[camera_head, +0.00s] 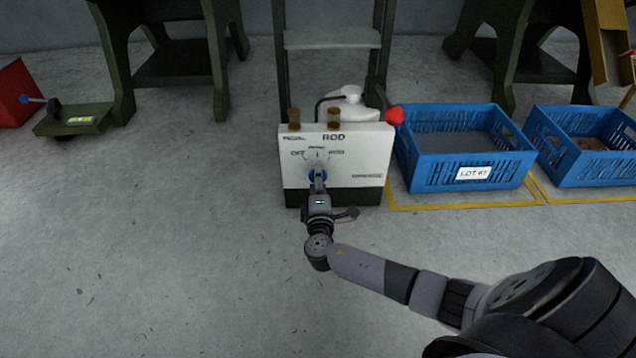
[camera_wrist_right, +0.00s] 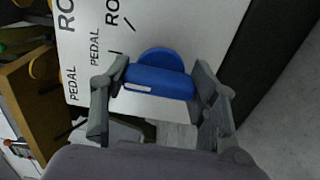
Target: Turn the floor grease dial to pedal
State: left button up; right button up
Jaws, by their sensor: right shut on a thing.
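The floor grease unit (camera_head: 352,166) is a white box with a black base, standing on the floor. Its blue dial (camera_head: 317,175) is on the front face, with OFF printed at its upper left, a small label above and another at its upper right. In the right wrist view the blue dial (camera_wrist_right: 160,78) has a raised bar with a white mark near one end. My right gripper (camera_head: 318,188) is shut on the dial's bar, one finger on each side. The gripper hides part of the dial, and I cannot tell which label the mark points to. My left gripper is not in view.
A blue crate (camera_head: 463,170) stands close on the right, with another blue crate (camera_head: 590,165) beyond.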

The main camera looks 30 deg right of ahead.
jog(key=o, duration=1.2)
jog(key=shift+c, duration=0.2)
jog(key=shift+s, duration=0.1)
jog(key=v, duration=1.2)
